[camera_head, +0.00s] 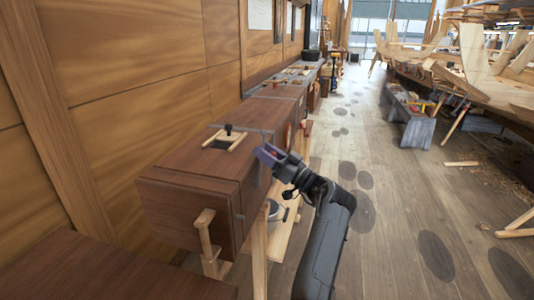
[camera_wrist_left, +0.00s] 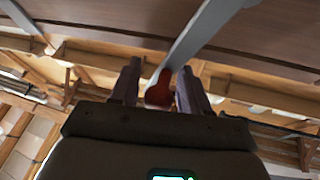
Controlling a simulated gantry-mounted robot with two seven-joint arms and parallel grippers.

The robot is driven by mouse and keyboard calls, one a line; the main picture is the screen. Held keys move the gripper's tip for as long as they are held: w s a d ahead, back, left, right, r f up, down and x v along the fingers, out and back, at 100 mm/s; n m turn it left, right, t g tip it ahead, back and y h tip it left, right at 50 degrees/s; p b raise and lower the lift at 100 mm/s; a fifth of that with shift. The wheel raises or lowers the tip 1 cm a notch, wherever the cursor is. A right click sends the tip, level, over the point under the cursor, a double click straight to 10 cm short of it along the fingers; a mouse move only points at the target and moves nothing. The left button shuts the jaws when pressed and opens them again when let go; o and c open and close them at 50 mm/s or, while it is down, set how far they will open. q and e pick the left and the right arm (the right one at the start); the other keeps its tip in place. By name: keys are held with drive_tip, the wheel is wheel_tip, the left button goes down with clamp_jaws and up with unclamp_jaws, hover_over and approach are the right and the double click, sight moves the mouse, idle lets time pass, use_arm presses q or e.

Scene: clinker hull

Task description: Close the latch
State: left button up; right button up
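My left gripper (camera_head: 266,154) is at the front upper edge of the long wooden chest (camera_head: 190,180) in the head view. In the left wrist view, its two fingers (camera_wrist_left: 158,85) stand apart. A red tip (camera_wrist_left: 158,92) shows between them, with visible gaps on both sides. A grey metal bar (camera_wrist_left: 205,28) runs from the upper right down to this red tip. It looks like the latch, but whether it is open or shut I cannot tell. In the head view the gripper hides part of the chest front. My right gripper is in neither view.
A small wooden frame with a black knob (camera_head: 228,130) sits on the chest top. A wooden clamp (camera_head: 206,235) is at the chest's near end. A grey tool trough (camera_head: 410,118) and hull timbers stand to the right. The floor (camera_head: 380,215) between is mostly clear.

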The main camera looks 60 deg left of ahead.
use_arm(q)
clamp_jaws()
drive_tip(key=shift+s+d+r+n+g+h+b, duration=0.15)
drive_tip(key=shift+s+d+n+g+h+b, duration=0.5)
drive_tip(key=shift+n, duration=1.2)
drive_tip(key=shift+s+d+r+n+g+h+b, duration=0.15)
drive_tip(key=shift+s+d+n+g+b, duration=0.5)
drive_tip(key=shift+n+g+b, duration=0.95)
drive_tip(key=shift+s+d+r+n+g+h+b, duration=0.1)
drive_tip(key=shift+s+d+n+g+h+b, duration=0.55)
drive_tip(key=shift+n, duration=1.4)
drive_tip(key=shift+s+a+y, duration=0.15)
drive_tip(key=shift+a+y, duration=0.1)
drive_tip(key=shift+o, duration=1.2)
unclamp_jaws()
